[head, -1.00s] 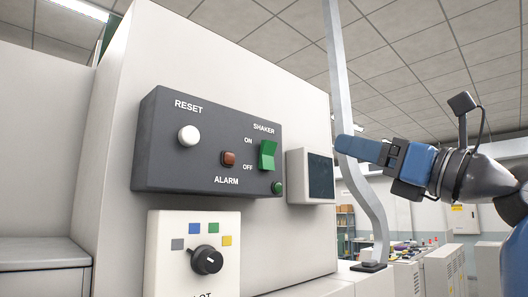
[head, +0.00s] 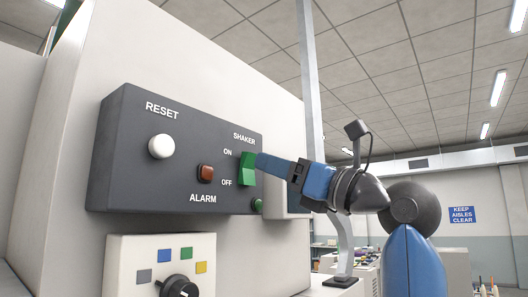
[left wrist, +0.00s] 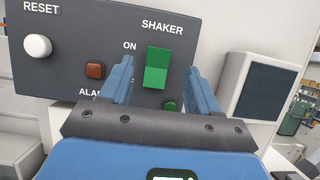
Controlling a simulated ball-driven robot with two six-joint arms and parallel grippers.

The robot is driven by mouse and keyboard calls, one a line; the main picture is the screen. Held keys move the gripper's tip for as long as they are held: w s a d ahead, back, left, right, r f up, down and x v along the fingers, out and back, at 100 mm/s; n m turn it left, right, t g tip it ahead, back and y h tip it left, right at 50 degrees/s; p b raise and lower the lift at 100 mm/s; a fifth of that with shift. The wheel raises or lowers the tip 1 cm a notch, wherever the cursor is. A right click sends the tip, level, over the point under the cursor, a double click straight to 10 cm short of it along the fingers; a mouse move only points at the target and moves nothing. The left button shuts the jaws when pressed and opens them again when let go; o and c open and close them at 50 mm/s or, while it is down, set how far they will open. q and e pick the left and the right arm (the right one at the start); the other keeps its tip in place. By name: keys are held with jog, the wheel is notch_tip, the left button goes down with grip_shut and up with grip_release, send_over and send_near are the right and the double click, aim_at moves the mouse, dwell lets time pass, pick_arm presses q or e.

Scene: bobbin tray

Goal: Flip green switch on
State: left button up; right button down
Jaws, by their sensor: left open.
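The green rocker switch (head: 247,169) is on the dark control panel (head: 130,188), under the word SHAKER, with ON beside its upper half and OFF beside its lower half. It also shows in the left wrist view (left wrist: 156,68), its upper half darker than its lower half. I cannot tell surely which end is pressed in. My left gripper (head: 264,162) has its blue fingertips at the switch's right edge in the head view. In the left wrist view its fingers stand apart, one on each side of the switch. Contact cannot be told. My right gripper is not in view.
A white RESET button (head: 162,146), a red ALARM button (head: 205,173) and a small green round button (head: 257,206) share the panel. A grey box with a dark screen (left wrist: 264,90) is right of it. A black knob (head: 178,287) is below. A grey post (head: 312,80) rises behind.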

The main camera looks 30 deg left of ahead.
aim_at(253, 157)
pick_arm(q)
jog(key=x, duration=0.1)
jog(key=p+x, duration=0.1)
jog(key=x, duration=0.2)
jog(key=shift+a+f, duration=0.15)
jog(key=shift+a, duration=0.35)
jog(key=shift+d, duration=0.4)
jog(key=shift+a, duration=0.3)
jog(key=c, duration=1)
jog(key=shift+r+h, duration=0.5)
jog(key=shift+h, duration=0.4)
jog(key=shift+c, duration=0.2)
jog(key=shift+a+r+h, duration=0.15)
jog(key=shift+a+h, duration=0.05)
jog(key=shift+h, duration=0.8)
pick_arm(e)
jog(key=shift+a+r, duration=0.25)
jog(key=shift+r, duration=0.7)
pick_arm(q)
jog(key=o, duration=1)
jog(key=shift+o, duration=0.2)
